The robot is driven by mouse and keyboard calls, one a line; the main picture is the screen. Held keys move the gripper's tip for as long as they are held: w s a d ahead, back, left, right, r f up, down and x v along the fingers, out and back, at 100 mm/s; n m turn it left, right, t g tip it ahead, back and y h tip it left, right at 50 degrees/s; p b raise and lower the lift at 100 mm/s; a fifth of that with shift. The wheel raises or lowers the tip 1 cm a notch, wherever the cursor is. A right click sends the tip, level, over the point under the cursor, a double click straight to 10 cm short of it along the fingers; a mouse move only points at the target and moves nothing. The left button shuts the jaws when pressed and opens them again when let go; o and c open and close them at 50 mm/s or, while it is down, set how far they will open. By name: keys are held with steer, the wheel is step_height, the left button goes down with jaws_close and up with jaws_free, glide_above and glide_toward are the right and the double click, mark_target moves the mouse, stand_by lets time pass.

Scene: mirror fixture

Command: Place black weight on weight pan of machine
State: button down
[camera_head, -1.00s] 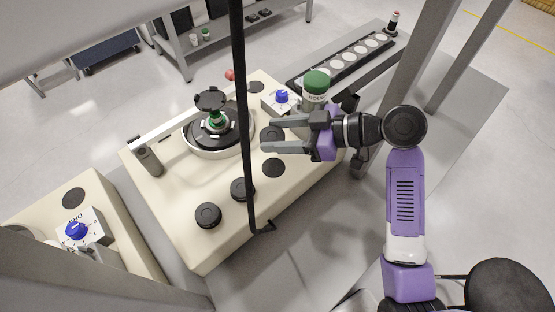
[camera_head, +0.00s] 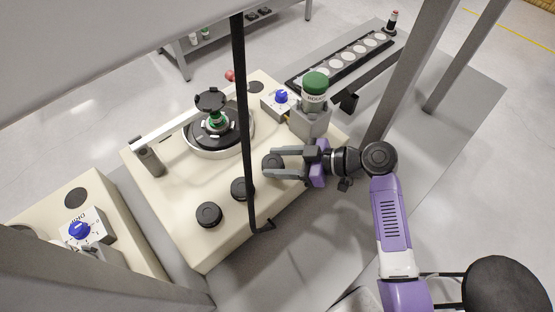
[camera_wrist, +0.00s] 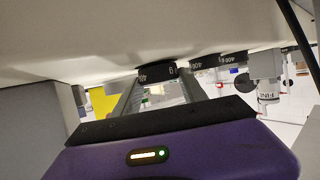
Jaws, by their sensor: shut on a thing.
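My gripper (camera_head: 274,163) is at the right side of the cream machine (camera_head: 185,225), closed around a black round weight (camera_head: 272,162) with one finger on each side. The wrist view is upside down; there the weight (camera_wrist: 157,75) sits between the fingers, at or very near the machine top. I cannot tell if it touches. The machine's round black pan (camera_head: 200,138) lies inside a white ring, behind and left of my gripper. A green-and-black piece (camera_head: 213,120) stands at its middle. Which part is the weight pan is unclear.
Two more black weights (camera_head: 241,188) (camera_head: 208,214) stand in a row to the left. A dark vertical bar (camera_head: 240,70) crosses the view. A green-lidded bottle (camera_head: 315,88) stands on a grey block behind my gripper, near a blue knob (camera_head: 281,97). A white beam (camera_head: 185,128) spans the machine.

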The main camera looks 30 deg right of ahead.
steer(key=shift+f+b, duration=0.2)
steer(key=shift+b, duration=0.1)
steer(key=c, duration=0.6)
jaws_free()
steer(key=shift+c, duration=0.2)
steer(key=shift+r+p, duration=0.2)
steer(key=shift+p, duration=0.35)
